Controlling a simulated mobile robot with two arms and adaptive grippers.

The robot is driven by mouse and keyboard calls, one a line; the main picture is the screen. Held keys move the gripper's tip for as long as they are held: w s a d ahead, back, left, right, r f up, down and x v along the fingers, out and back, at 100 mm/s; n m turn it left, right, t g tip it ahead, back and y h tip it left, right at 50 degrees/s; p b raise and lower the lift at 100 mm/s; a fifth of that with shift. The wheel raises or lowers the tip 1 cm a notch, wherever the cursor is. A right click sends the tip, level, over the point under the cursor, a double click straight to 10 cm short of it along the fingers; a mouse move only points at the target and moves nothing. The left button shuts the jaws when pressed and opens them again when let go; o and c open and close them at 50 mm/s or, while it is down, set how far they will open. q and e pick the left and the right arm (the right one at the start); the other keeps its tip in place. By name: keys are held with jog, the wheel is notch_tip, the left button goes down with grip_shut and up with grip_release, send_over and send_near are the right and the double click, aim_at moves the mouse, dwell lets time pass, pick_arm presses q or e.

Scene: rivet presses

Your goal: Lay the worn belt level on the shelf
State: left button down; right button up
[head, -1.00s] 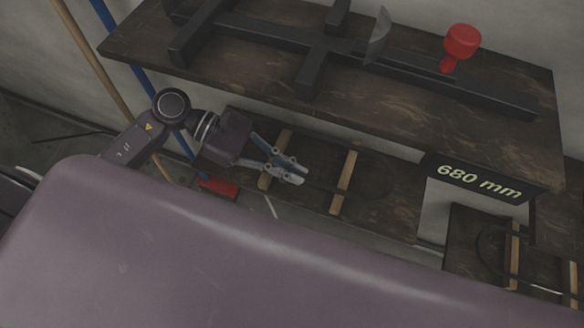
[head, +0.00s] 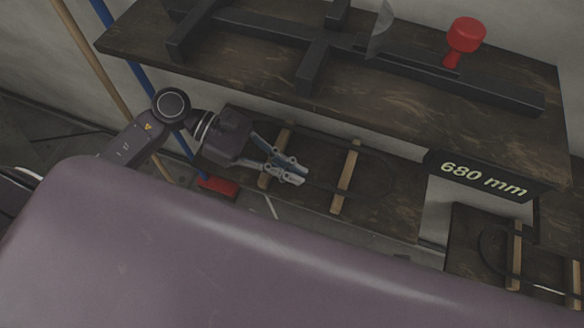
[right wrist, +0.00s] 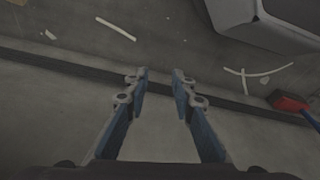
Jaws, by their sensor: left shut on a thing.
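A thin dark belt, the worn belt (head: 379,192), shows as a loop at the lower shelf (head: 392,213) in the head view. It runs across two pale wooden slats there; it is dim against the dark wood, and I cannot tell whether it rests fully on them. My left gripper (head: 291,171) is over the left slat, shut on the belt's near side. My right gripper (right wrist: 160,76) shows in the right wrist view, open and empty above the grey floor.
A dark upper shelf with a press frame and red knob (head: 466,34) overhangs the lower shelf. A "680 mm" sign (head: 484,177) hangs at its right end. Another dark loop (head: 483,246) lies on slats at lower right. A red-ended blue pole (head: 217,187) stands at left.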

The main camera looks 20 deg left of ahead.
pick_arm(q)
jog(key=shift+f, duration=0.1)
jog(key=c, duration=2.1)
grip_release()
pick_arm(e)
jog(key=shift+w+r, duration=0.15)
jog(key=shift+r, duration=0.4)
pick_arm(q)
jog(key=shift+r, duration=0.2)
jog(key=shift+r+p, duration=0.5)
jog(key=shift+p, duration=0.25)
jog(key=v, duration=1.2)
jog(key=shift+f+b, duration=0.2)
jog(key=shift+b, duration=0.15)
pick_arm(e)
jog(key=f, duration=0.1)
jog(key=s+f, duration=0.1)
jog(key=f, duration=0.1)
jog(key=shift+d+f, duration=0.1)
jog(key=shift+f, duration=0.1)
